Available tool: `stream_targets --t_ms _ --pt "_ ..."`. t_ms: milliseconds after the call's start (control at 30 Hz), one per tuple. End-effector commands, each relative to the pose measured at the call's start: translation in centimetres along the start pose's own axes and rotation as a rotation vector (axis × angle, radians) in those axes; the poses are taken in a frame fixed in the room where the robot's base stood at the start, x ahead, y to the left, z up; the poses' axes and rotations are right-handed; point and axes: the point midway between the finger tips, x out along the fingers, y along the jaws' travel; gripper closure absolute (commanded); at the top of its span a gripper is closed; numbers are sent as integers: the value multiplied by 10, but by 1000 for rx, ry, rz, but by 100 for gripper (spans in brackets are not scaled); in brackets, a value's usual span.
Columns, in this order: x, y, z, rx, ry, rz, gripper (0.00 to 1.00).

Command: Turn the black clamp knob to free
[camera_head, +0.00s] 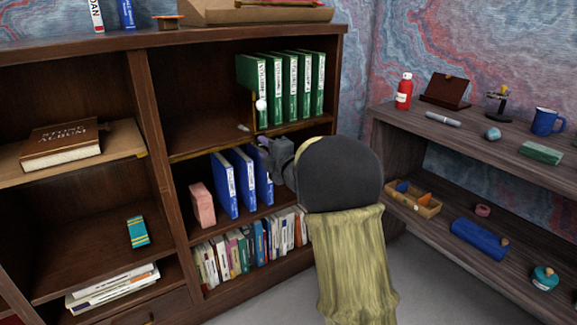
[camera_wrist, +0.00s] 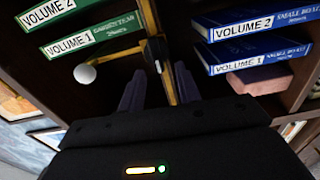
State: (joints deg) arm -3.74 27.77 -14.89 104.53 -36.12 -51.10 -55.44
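A dark block (camera_wrist: 157,47), which looks like the black clamp knob, sits on a brass strip (camera_wrist: 149,14) along the shelf edge in the wrist view. I cannot make out which way it is turned. A brass arm with a white ball (camera_wrist: 85,73) reaches left from it; the ball also shows in the head view (camera_head: 261,105). My gripper (camera_wrist: 159,80) is open, its two fingers apart on either side of the strip, with the dark block just beyond the tips. In the head view, my gripper (camera_head: 264,144) is at the shelf edge, below the ball.
Green binders (camera_head: 290,85) stand above the strip and blue binders (camera_head: 236,182) below it, with a pink block (camera_head: 202,205) beside them. The shelf left of the ball is mostly clear. A side desk (camera_head: 450,133) at right holds a red bottle (camera_head: 404,91) and a blue mug (camera_head: 546,121).

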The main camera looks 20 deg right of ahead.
Motion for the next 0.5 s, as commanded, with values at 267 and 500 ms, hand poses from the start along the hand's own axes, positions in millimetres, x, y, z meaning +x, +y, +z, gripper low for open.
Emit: stream_targets --t_ms 267,500 --pt "-46 3 0 1 -3 0 66" --pt "-90 2 0 1 -3 -2 66"
